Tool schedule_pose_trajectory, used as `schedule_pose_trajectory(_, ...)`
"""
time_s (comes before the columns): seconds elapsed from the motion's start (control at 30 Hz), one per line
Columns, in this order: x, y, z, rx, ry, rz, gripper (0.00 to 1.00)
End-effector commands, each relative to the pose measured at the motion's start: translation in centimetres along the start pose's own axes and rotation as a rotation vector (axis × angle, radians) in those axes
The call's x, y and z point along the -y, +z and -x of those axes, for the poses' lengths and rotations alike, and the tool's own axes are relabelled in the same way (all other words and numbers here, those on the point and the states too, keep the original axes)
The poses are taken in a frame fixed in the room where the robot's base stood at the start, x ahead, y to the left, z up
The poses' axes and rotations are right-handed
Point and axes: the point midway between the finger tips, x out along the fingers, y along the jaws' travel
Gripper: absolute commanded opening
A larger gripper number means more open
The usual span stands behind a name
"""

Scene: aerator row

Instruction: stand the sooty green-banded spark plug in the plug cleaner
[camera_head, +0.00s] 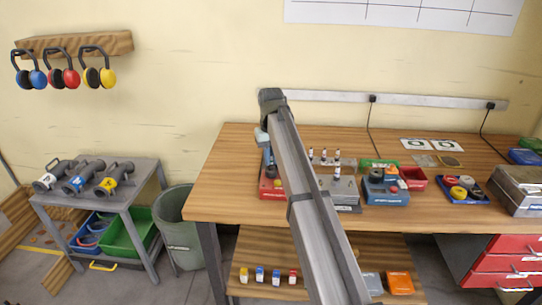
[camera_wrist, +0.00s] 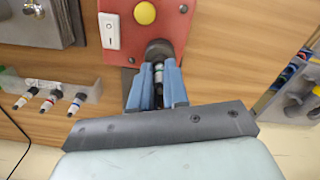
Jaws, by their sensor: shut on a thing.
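In the wrist view, my gripper (camera_wrist: 158,88) has its blue fingers shut on a spark plug (camera_wrist: 158,74) with a pale body and a greenish band. The red plug cleaner (camera_wrist: 150,38), with a yellow button and a white switch, lies just beyond the fingertips. Its dark round socket (camera_wrist: 158,48) lines up with the plug's far end. I cannot tell whether the plug's end is inside the socket or just short of it.
A rack of spark plugs (camera_wrist: 60,88), with red and blue bands among them, stands left in the wrist view. In the head view, a blue device (camera_head: 385,192) and trays share the wooden bench (camera_head: 225,185), whose left end is clear.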

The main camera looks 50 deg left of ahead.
Motion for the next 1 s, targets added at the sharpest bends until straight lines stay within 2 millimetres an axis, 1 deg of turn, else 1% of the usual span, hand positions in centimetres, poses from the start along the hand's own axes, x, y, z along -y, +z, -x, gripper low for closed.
schedule_pose_trajectory(0.3,0.0,0.0,-0.7,-0.001,0.0,0.0,0.0)
schedule_pose_trajectory(0.63,0.0,-0.01,-0.74,0.0,0.0,0.0,0.0)
schedule_pose_trajectory(0.67,0.0,-0.01,-0.74,0.0,0.0,0.0,0.17)
schedule_pose_trajectory(0.93,0.0,-0.01,-0.74,0.0,0.0,0.0,0.43)
schedule_pose_trajectory(0.97,0.0,0.0,-0.74,0.0,0.0,0.0,0.45)
schedule_pose_trajectory(1.0,0.0,0.0,-0.74,0.0,0.0,0.0,0.45)
